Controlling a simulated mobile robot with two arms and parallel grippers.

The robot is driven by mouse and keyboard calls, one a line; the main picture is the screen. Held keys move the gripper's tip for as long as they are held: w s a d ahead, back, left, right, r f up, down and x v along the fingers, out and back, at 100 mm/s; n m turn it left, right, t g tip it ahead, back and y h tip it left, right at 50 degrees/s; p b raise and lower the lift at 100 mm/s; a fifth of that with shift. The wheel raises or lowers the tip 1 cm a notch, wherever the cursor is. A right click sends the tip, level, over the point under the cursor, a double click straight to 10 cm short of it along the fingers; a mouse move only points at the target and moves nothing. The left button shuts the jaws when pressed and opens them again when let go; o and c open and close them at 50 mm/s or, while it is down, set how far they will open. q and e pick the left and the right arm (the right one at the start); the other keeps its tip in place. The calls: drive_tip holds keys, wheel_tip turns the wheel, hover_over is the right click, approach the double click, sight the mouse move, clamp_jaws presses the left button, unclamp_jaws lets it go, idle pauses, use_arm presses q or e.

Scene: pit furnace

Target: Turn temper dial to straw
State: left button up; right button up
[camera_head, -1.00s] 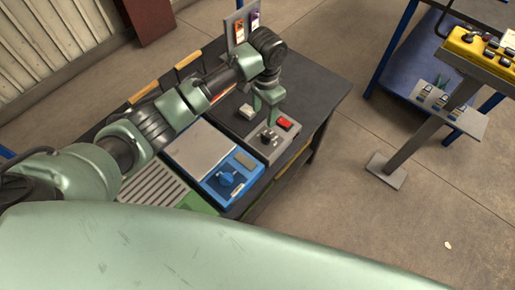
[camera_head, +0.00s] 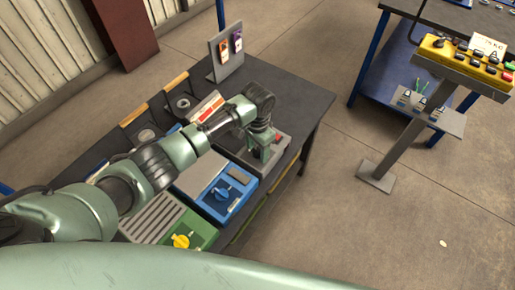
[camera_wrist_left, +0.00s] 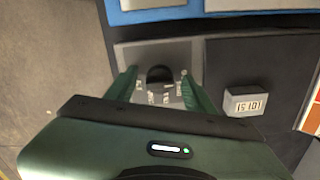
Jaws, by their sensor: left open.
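A grey control box (camera_head: 241,160) sits near the right front edge of the dark bench. Its black dial (camera_wrist_left: 160,74) shows in the left wrist view, with small pale labels around it, too small to read. My left gripper (camera_head: 264,156) points down over this box and hides the dial in the head view. In the left wrist view my left gripper (camera_wrist_left: 159,80) is open, with one green finger on each side of the dial. I cannot tell whether the fingers touch it, or which label it points at. My right gripper is out of view.
A red button (camera_head: 278,138) is close beside the left gripper. A blue box with a blue knob (camera_head: 222,193) and a green box with a yellow knob (camera_head: 181,241) stand nearby. A small white numbered block (camera_wrist_left: 244,101) lies right of the dial box. An upright sign plate (camera_head: 226,54) stands behind.

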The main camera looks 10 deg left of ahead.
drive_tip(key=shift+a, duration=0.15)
use_arm(q)
clamp_jaws()
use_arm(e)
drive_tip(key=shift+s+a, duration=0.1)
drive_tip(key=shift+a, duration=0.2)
use_arm(q)
drive_tip(key=shift+r+m, duration=0.1)
drive_tip(key=shift+m, duration=0.3)
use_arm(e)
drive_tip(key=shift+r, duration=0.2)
use_arm(q)
drive_tip(key=m+p, duration=0.1)
drive_tip(key=m, duration=0.1)
drive_tip(key=shift+m, duration=0.3)
drive_tip(key=shift+w+m+p, duration=0.1)
drive_tip(key=shift+m+p, duration=0.5)
drive_tip(key=shift+m, duration=1.6)
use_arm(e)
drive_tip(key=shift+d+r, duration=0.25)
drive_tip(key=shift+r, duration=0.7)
use_arm(q)
unclamp_jaws()
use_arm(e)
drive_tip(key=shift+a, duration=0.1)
